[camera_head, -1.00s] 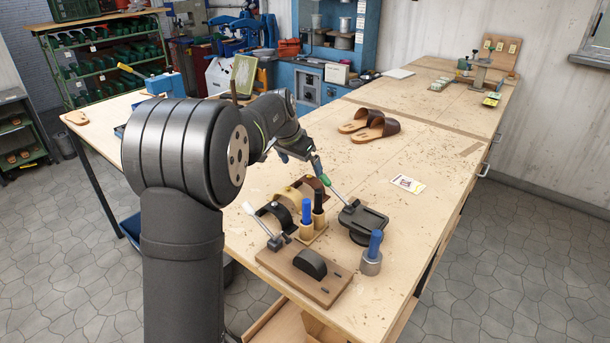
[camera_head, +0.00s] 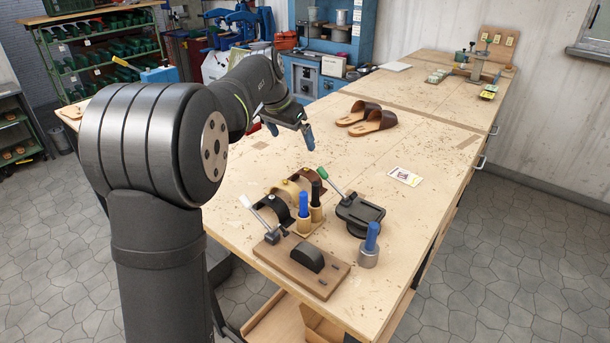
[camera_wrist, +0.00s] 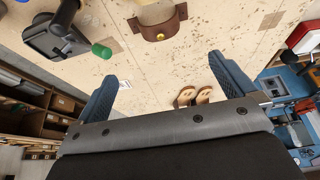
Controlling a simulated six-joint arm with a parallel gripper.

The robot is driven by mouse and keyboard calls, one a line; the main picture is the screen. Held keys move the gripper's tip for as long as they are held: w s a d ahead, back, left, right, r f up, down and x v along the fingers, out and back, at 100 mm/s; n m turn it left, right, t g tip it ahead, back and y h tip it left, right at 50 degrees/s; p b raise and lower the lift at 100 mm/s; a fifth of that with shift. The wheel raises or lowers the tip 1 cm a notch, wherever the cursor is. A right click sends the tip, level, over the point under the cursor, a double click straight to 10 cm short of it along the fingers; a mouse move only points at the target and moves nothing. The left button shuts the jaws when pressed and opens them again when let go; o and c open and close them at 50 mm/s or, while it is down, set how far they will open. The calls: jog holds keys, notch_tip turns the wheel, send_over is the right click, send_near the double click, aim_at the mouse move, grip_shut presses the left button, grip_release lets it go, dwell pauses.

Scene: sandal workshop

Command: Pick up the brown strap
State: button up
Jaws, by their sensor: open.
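The brown strap (camera_head: 302,176) is arched in the row of straps on the workbench, at the far end of the row from the head camera. In the wrist view the brown strap (camera_wrist: 148,28) shows at the top middle, with a round brass-coloured stud. My gripper (camera_head: 291,131) is open and empty, above and beyond the strap row. In the wrist view my gripper's blue fingers (camera_wrist: 163,69) are wide apart with bare bench between them. The strap lies outside the fingers. A tan strap (camera_head: 279,192) and a black strap (camera_head: 281,210) stand in the same row.
A black clamp (camera_head: 361,211) with a green-tipped lever stands right of the straps. Blue- and black-handled tools (camera_head: 304,206) stand close in front. A wooden board (camera_head: 318,274) with a black form lies nearest. Brown sandals (camera_head: 374,121) and a card (camera_head: 404,176) lie farther back. Bench is clear between them.

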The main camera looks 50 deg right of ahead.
send_near(305, 173)
jog(key=x, duration=0.5)
jog(key=shift+d+f, duration=0.1)
jog(key=shift+d, duration=0.15)
jog(key=shift+a+x, duration=0.15)
jog(key=shift+x, duration=1.2)
jog(key=shift+a+x, duration=0.1)
jog(key=shift+x, duration=1.2)
jog(key=c, duration=1)
jog(key=shift+o, duration=0.2)
